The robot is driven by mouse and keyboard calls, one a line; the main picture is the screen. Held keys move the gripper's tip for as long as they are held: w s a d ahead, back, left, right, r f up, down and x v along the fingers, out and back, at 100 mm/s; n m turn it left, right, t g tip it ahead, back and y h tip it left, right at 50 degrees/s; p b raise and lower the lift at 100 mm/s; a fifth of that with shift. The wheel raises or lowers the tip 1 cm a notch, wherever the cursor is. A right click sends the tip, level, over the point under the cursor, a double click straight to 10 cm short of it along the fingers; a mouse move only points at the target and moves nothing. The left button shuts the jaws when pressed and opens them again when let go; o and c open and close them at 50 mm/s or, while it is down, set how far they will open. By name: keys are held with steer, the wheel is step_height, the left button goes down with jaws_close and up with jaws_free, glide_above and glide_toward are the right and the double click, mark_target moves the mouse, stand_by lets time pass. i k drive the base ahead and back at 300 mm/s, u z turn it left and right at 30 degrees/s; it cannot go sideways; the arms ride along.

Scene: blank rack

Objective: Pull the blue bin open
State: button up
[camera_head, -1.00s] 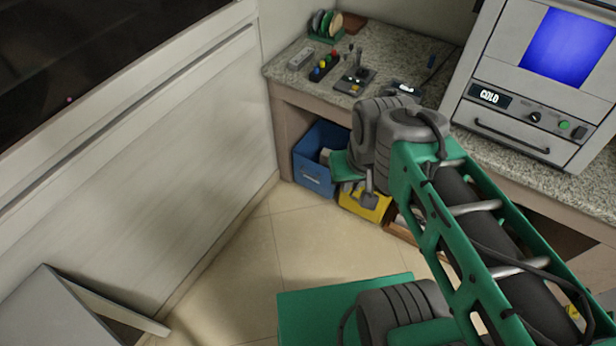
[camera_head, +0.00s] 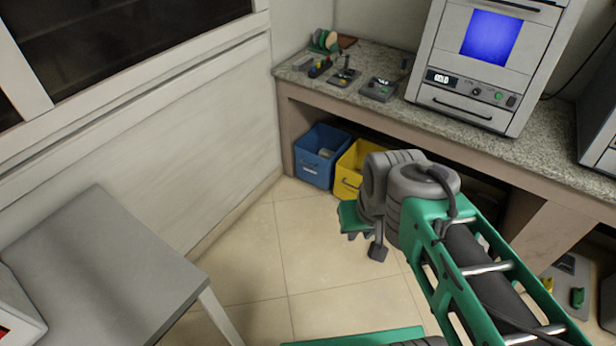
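The blue bin (camera_head: 318,168) stands on the floor under the left end of the counter, against the left wall side. It has a handle on its front face, and something pale lies inside. My gripper (camera_head: 364,247) hangs in front of the counter, below and to the right of the blue bin, apart from it. Dark finger parts show under the green wrist piece. From this angle I cannot tell whether the fingers are open or shut. Nothing is seen in them.
A yellow bin (camera_head: 348,172) stands right of the blue one, partly behind my arm. The granite counter (camera_head: 400,110) overhangs both and carries a grey machine (camera_head: 470,75) and small control boxes. A grey table (camera_head: 95,265) is at the lower left. The tiled floor before the blue bin is clear.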

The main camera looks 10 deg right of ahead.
mark_target(313, 168)
steer(key=z, duration=0.8)
steer(key=i, duration=1.4)
steer(key=u, duration=0.75)
steer(key=i, duration=0.5)
steer(key=u, duration=0.5)
